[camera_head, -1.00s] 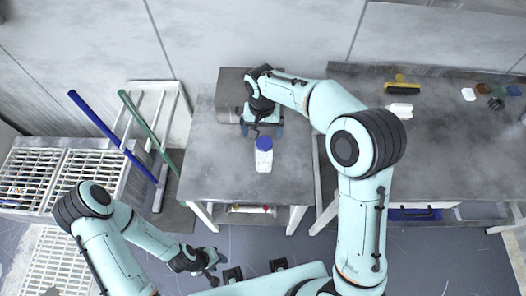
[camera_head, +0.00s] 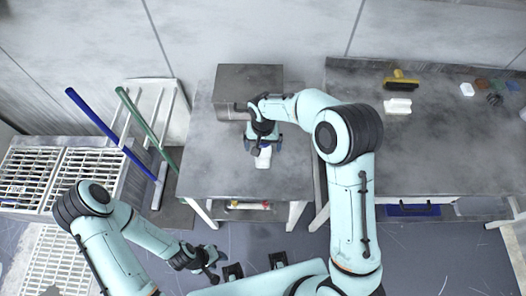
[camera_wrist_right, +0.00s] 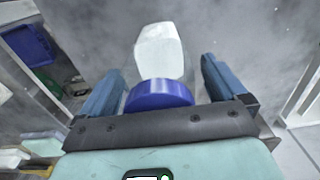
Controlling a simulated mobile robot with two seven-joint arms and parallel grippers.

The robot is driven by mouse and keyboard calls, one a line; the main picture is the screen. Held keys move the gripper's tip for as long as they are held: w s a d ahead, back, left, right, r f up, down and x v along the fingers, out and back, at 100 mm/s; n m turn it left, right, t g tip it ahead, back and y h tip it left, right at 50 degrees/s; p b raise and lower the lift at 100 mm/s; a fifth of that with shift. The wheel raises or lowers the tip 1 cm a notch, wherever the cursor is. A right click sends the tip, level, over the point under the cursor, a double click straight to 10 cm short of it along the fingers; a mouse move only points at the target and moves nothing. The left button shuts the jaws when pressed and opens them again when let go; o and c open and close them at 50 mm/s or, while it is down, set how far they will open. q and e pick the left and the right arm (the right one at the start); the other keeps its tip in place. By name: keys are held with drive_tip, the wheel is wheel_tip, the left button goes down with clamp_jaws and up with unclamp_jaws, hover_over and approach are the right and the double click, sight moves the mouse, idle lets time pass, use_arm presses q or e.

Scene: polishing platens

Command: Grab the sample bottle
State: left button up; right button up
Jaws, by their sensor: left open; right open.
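The sample bottle is white with a blue cap. In the head view its white body (camera_head: 263,160) shows on the small grey table, and its cap is hidden under my right gripper (camera_head: 264,145). In the right wrist view the bottle (camera_wrist_right: 159,52) lies between the two blue fingers of my open right gripper (camera_wrist_right: 161,70), with its blue cap nearest the palm. Gaps show on both sides of it, so the fingers do not appear to be closed on it. My left gripper (camera_head: 212,266) is open and empty, low in front of the table.
The small table (camera_head: 205,175) also bears a grey box (camera_head: 250,78) behind my right gripper. A longer bench (camera_head: 440,150) stands to the right, with a yellow-handled brush (camera_head: 401,80) and a white block (camera_head: 397,106). Blue and green poles lean at the left.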

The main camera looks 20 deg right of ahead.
drive_tip(key=c, duration=1.6)
